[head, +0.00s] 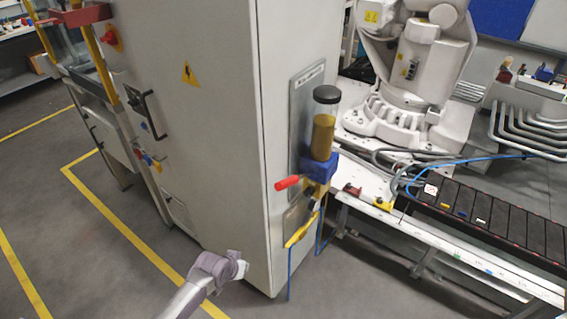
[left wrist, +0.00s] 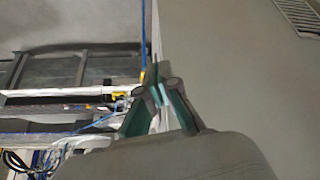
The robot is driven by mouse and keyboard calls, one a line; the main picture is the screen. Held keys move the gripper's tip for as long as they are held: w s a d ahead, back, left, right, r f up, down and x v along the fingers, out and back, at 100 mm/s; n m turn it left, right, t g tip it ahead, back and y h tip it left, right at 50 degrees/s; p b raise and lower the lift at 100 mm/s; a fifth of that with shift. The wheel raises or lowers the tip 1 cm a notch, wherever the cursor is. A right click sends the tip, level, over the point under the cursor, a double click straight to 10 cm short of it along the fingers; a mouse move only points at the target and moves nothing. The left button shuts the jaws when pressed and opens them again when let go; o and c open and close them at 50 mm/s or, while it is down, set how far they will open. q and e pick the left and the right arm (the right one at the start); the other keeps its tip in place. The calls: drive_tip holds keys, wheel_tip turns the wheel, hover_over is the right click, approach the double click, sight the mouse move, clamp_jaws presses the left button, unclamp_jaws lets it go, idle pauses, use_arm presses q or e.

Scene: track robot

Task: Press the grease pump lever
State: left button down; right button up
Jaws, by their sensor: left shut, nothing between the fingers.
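The grease pump is on the narrow right side of the grey cabinet, with a blue body (head: 318,168) and a clear, black-capped reservoir (head: 322,137) of amber grease. Its lever has a red grip (head: 287,183) sticking out to the left. My left arm comes in at the bottom of the head view, its end (head: 218,268) below and left of the lever, apart from it. In the left wrist view my left gripper (left wrist: 156,75) is shut and empty, its fingertips in front of the cabinet's edge. The lever cannot be made out there. My right gripper is not in view.
The grey cabinet (head: 200,120) fills the middle, its corner edge close to my left arm. Blue hoses (head: 290,275) hang below the pump. A white robot arm (head: 420,75) and a black conveyor (head: 490,215) stand to the right. Floor at lower left is clear.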

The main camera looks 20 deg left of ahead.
use_arm(q)
drive_tip(key=w+d+r+t+h+p, duration=0.1)
drive_tip(key=w+d+r, duration=0.1)
drive_tip(key=r, duration=1.1)
drive_tip(key=w+d+r+m+t+h+p, duration=0.1)
drive_tip(key=w+r, duration=0.3)
drive_tip(key=r, duration=0.9)
drive_tip(key=w+d+r+m+t+h+p, duration=0.1)
drive_tip(key=w+d+r+p, duration=0.2)
drive_tip(key=r, duration=1)
drive_tip(key=shift+r, duration=0.3)
drive_tip(key=shift+f, duration=0.1)
drive_tip(key=p, duration=0.3)
hover_over(296, 178)
drive_tip(key=s+a, duration=0.2)
drive_tip(key=a, duration=0.1)
wheel_tip(296, 178, down, 6)
drive_tip(key=shift+s+d+f+p, duration=0.1)
drive_tip(key=shift+s+f+p, duration=0.15)
drive_tip(key=shift+f+p, duration=0.25)
drive_tip(key=shift+s+d+f+p, duration=0.1)
drive_tip(key=shift+s+f+p, duration=0.15)
drive_tip(key=shift+f, duration=0.35)
drive_tip(key=shift+s+a+f+p, duration=0.1)
drive_tip(key=shift+s+f+p, duration=0.3)
drive_tip(key=shift+f, duration=0.4)
drive_tip(key=shift+w, duration=0.1)
